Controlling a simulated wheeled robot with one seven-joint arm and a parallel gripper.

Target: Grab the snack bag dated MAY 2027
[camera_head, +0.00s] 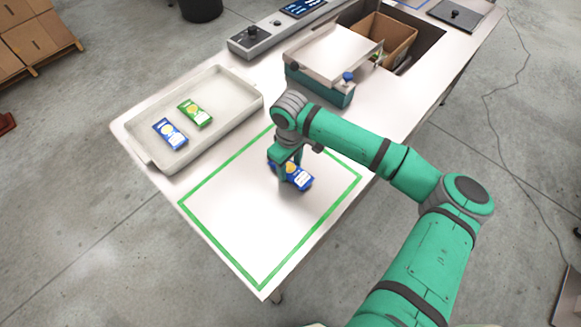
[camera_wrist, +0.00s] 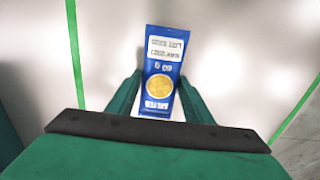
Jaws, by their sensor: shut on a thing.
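My gripper (camera_head: 288,166) is shut on a blue snack bag (camera_head: 298,180) inside the green-outlined area of the table. In the wrist view the blue bag (camera_wrist: 160,75) lies between the two fingers of my gripper (camera_wrist: 160,88). It has a white label with printed lines that are too blurred to read, and a yellow round picture. Another blue bag (camera_head: 170,134) and a green bag (camera_head: 195,113) lie in the pale tray at the left. Their dates cannot be read. Whether the held bag touches the table cannot be told.
The pale tray (camera_head: 226,108) stands left of the green outline (camera_head: 222,233). A weigher with a metal top (camera_head: 327,53) stands behind my arm. A cardboard box (camera_head: 386,37) sits in an opening at the back. The front of the outlined area is clear.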

